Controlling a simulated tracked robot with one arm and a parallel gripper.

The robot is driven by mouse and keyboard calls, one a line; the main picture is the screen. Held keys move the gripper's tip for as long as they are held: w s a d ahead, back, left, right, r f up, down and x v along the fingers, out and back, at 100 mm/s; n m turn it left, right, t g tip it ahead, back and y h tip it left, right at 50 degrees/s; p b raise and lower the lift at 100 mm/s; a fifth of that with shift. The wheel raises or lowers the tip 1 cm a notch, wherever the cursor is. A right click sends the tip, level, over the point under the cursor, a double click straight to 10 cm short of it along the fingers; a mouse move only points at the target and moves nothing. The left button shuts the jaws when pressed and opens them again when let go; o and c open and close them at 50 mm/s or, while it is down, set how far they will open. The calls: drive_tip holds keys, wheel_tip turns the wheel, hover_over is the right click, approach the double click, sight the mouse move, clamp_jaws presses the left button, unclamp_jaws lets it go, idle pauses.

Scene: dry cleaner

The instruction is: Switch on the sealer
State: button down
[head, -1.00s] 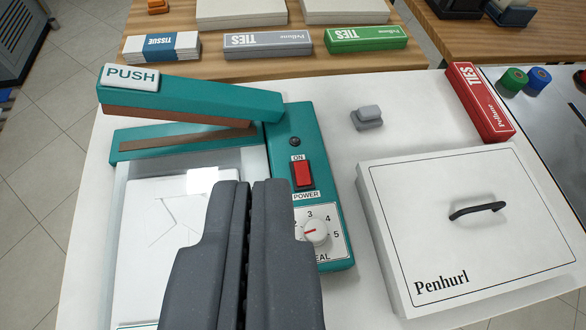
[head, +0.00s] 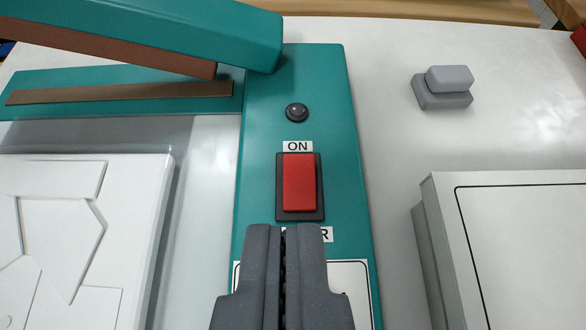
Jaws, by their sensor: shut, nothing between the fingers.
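The teal sealer (head: 335,90) stands on the white table, with its hinged arm (head: 190,30) raised at the upper left. Its red power switch (head: 299,183) sits in a black frame below the "ON" label. A small dark round indicator (head: 297,112) above the label looks unlit. My gripper (head: 285,228) is shut and empty. In the picture its tips are just below the switch and cover part of the "POWER" label. Whether they touch the panel cannot be told. The dial is hidden behind my gripper.
A white box (head: 530,240) stands to the right of the sealer. A small grey block-shaped item (head: 443,87) lies on the white table (head: 385,130) behind it. A white panel with cut shapes (head: 75,230) lies at the left.

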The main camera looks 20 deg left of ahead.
hover_over(286, 186)
drive_tip(key=s, duration=0.2)
drive_tip(key=shift+s+d+f+p, duration=0.1)
drive_tip(key=shift+d+f+p, duration=0.15)
drive_tip(key=shift+f, duration=0.85)
drive_tip(key=shift+s+d+f+p, duration=0.1)
drive_tip(key=shift+d+f+p, duration=0.1)
drive_tip(key=shift+f, duration=0.85)
drive_tip(key=shift+w+a+f, duration=0.1)
drive_tip(key=shift+w, duration=0.25)
drive_tip(key=shift+w+a+f+p, duration=0.2)
drive_tip(key=shift+w+f+p, duration=0.25)
drive_tip(key=shift+w+p, duration=0.1)
drive_tip(key=shift+w+a+f, duration=0.1)
drive_tip(key=shift+w+f, duration=0.1)
drive_tip(key=shift+f, duration=0.85)
drive_tip(key=shift+w+a+f, duration=0.1)
drive_tip(key=shift+w+f, duration=0.05)
drive_tip(key=shift+f, duration=0.85)
